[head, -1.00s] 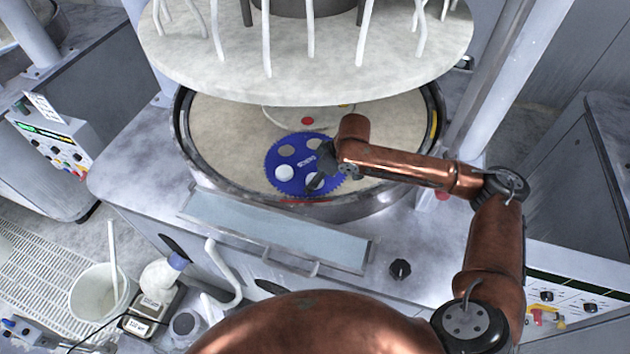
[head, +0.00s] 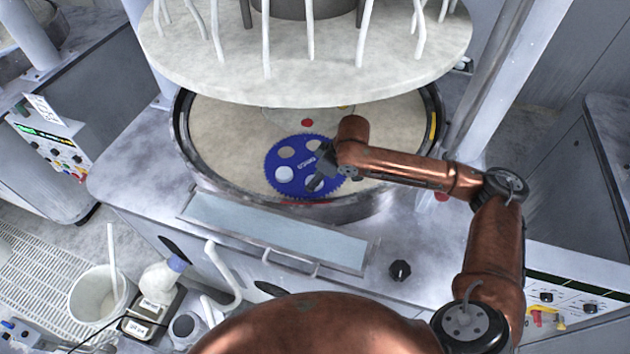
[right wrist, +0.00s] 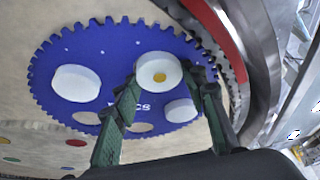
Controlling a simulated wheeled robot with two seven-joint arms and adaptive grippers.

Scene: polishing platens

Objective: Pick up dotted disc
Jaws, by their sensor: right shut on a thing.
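The dotted disc (right wrist: 158,72) is white with a yellow dot at its centre. In the right wrist view it sits at a round opening of the blue toothed carrier (right wrist: 110,45). My right gripper (right wrist: 162,76) is shut on it, one dark green finger on each side. I cannot tell whether the disc is lifted. My left gripper is not in view.
Other white discs (right wrist: 77,83) lie in the carrier, beside openings showing the beige lower platen (head: 225,130). The upper platen (head: 300,75) hangs above the back. A metal rim (head: 185,150) surrounds the lower platen. Left of the carrier the platen is bare.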

